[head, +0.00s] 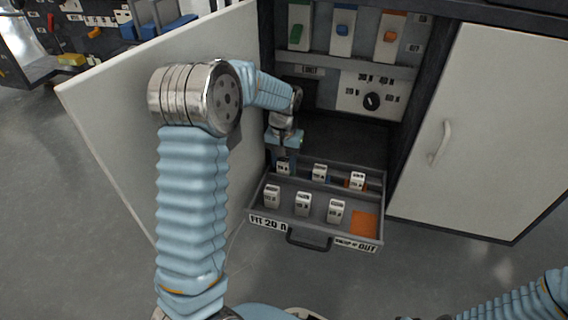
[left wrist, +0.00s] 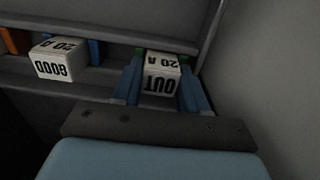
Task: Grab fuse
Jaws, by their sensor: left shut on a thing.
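My left gripper (head: 284,158) reaches down into the back left of the open drawer (head: 312,238). Its blue fingers are shut on a white fuse (head: 284,168). In the left wrist view this fuse (left wrist: 161,72) reads "20 A" and "OUT" and sits between the two fingers (left wrist: 160,88), still in its place in the drawer. A neighbouring fuse (left wrist: 59,60) reads "20 A GOOD"; in the head view it may be the back middle fuse (head: 320,172). Another fuse (head: 357,180) stands at the back right. Three more stand in the front row (head: 303,203). My right gripper is not in view.
An orange patch (head: 364,223) at the drawer's front right is bare. Above, the cabinet has green, blue and orange bays (head: 342,30) and a black knob (head: 372,101). Open white door (head: 110,110) stands left; a closed door (head: 475,130) is on the right.

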